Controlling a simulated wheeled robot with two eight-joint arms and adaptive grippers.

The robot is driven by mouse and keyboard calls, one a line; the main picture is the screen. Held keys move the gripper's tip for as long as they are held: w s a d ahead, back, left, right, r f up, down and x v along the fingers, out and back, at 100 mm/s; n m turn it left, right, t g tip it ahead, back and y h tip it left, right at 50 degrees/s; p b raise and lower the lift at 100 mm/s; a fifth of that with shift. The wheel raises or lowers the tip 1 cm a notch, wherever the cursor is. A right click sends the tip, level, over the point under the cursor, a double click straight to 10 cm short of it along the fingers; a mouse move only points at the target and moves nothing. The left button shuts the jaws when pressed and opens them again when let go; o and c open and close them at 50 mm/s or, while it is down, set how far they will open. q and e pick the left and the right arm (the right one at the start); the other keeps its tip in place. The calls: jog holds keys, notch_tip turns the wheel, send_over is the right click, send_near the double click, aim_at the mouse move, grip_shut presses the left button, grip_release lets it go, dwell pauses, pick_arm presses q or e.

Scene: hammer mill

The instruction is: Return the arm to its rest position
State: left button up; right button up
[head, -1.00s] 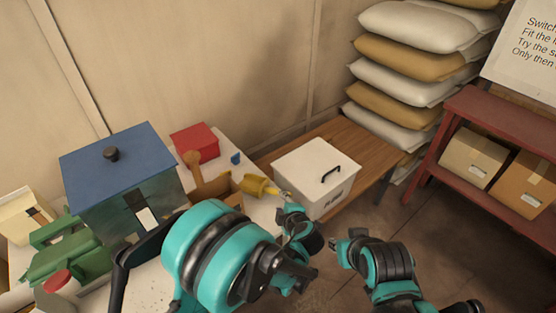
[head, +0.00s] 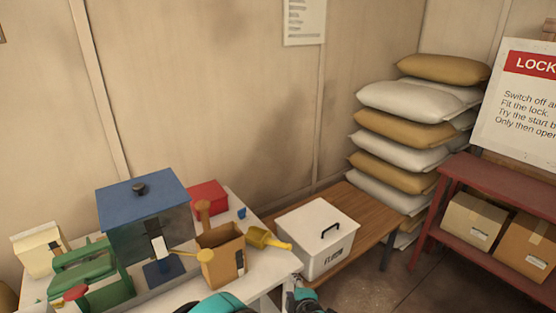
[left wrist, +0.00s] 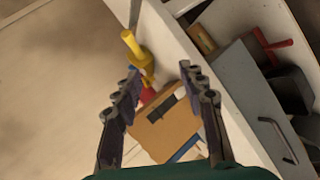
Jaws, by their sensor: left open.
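My left gripper (left wrist: 160,75) shows in the left wrist view with its two dark fingers spread apart and nothing between them that it grips. It points down, and the table edge and a brown box (left wrist: 168,122) lie beyond the fingers. In the head view only small teal and black parts of my left arm show at the bottom edge, with the left gripper (head: 301,299) partly cut off in front of the white bin. My right gripper is not seen.
A white table (head: 262,272) holds a blue-lidded mill (head: 142,205), a green machine (head: 92,275), a brown box (head: 222,262), a yellow scoop (head: 265,240) and a red box (head: 208,195). A white lidded bin (head: 318,240) stands on a wooden bench (head: 370,222). Sacks (head: 405,128) and a red shelf (head: 490,185) stand right.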

pick_arm(q)
jog(key=s+a+r+m+g, duration=0.2)
jog(key=s+a+r+m, duration=0.15)
jog(key=a, duration=0.35)
jog(key=s+a+r+m+g, duration=0.1)
jog(key=s+a+r+m, duration=0.3)
jog(key=a, duration=0.4)
jog(key=s+a+r+m+h, duration=0.1)
jog(key=s+a+r+m, duration=0.1)
jog(key=s+m, duration=0.3)
jog(key=s+a+r+m+g+h, duration=0.1)
jog(key=s+a+r+m, duration=0.1)
jog(key=s+a+m, duration=0.3)
jog(key=s, duration=0.4)
jog(key=shift+h, duration=0.3)
